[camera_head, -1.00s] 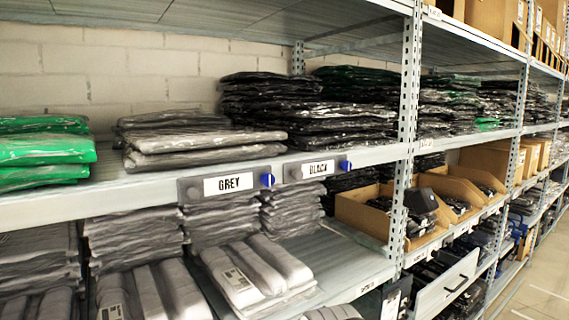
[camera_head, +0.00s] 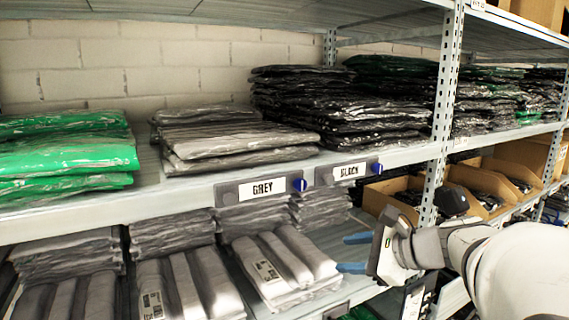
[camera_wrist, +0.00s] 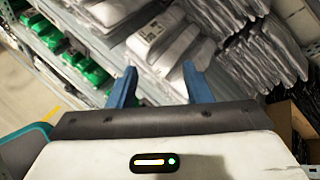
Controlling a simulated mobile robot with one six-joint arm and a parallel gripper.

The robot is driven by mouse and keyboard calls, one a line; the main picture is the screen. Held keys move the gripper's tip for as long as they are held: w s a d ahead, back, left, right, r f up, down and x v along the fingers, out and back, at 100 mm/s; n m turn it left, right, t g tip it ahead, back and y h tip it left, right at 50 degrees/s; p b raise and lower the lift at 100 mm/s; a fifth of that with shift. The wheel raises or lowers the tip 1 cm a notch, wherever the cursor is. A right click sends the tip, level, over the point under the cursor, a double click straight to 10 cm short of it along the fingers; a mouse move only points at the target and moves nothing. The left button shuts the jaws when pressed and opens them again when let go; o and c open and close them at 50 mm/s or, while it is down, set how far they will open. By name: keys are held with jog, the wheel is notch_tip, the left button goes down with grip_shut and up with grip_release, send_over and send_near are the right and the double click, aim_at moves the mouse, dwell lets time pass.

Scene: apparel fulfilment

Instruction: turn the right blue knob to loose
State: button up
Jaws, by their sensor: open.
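The right blue knob (camera_head: 376,168) sits at the right end of the BLACK label holder (camera_head: 347,171) on the shelf's front edge. Another blue knob (camera_head: 299,184) sits at the right end of the GREY label holder (camera_head: 264,189), further left. My gripper (camera_head: 349,253) is below the right knob, apart from it, with its two blue fingers spread and pointing left. In the wrist view the open fingers (camera_wrist: 157,88) point toward grey bagged garments, with nothing between them. Neither knob can be made out in the wrist view.
A perforated shelf upright (camera_head: 446,95) stands right of the BLACK label. Cardboard bins (camera_head: 395,186) sit behind my arm on the lower shelf. Grey garment packs (camera_head: 284,262) fill the lower shelf at left; black packs (camera_head: 345,105) lie above.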

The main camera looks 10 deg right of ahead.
aim_at(380, 169)
jog(key=w+d+r+m+t+h+p, duration=0.1)
jog(key=w+d+r+m+t+p, duration=0.15)
jog(key=d+r+m+t, duration=0.8)
jog(key=w+g, duration=0.1)
jog(key=w, duration=0.1)
jog(key=w+r+n+g, duration=0.1)
jog(key=w, duration=0.2)
jog(key=w+r+g+p, duration=0.1)
jog(key=w, duration=0.1)
jog(key=shift+w+d+r+n, duration=0.1)
jog(key=shift+w+r+n, duration=0.1)
jog(key=shift+w+n, duration=0.1)
jog(key=shift+c, duration=0.3)
jog(key=shift+f, duration=0.1)
grip_shut()
